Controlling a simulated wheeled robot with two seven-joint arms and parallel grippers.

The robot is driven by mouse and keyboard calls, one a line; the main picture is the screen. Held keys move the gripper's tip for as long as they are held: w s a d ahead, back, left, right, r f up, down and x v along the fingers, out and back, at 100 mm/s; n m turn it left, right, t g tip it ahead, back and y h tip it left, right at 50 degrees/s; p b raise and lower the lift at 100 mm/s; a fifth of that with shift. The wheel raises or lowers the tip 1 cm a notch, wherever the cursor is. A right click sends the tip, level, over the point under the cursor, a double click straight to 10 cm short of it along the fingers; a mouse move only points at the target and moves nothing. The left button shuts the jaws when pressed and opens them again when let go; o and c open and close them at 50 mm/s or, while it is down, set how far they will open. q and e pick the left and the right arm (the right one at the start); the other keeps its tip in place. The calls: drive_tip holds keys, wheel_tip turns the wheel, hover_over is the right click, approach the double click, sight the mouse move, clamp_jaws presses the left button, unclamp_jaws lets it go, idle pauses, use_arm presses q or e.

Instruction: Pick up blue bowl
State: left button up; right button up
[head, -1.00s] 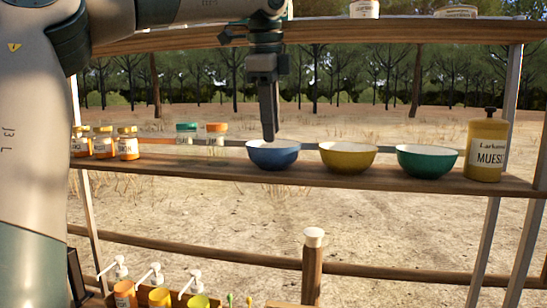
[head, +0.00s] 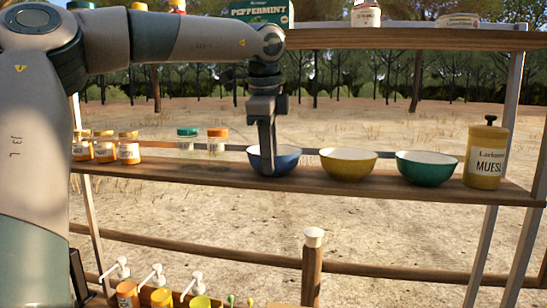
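The blue bowl (head: 286,162) stands upright on the middle wooden shelf, left of a yellow bowl. My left gripper (head: 268,170) points straight down at the bowl, with its finger in front of the bowl's left and middle part. I see the fingers edge-on as one dark bar, so the gap between them is hidden. I cannot tell whether a finger touches the bowl or the rim lies between the fingers. My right gripper is not in view.
The yellow bowl (head: 348,164), a green bowl (head: 426,168) and a muesli container (head: 486,155) stand to the right on the same shelf (head: 330,187). Jars (head: 128,148) stand to the left. An upper shelf (head: 400,40) runs above. A post (head: 312,265) rises below.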

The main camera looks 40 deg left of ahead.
use_arm(q)
drive_tip(key=shift+w+f, duration=0.15)
drive_tip(key=shift+f, duration=0.2)
drive_tip(key=shift+c, duration=0.7)
clamp_jaws()
drive_tip(key=shift+r, duration=0.1)
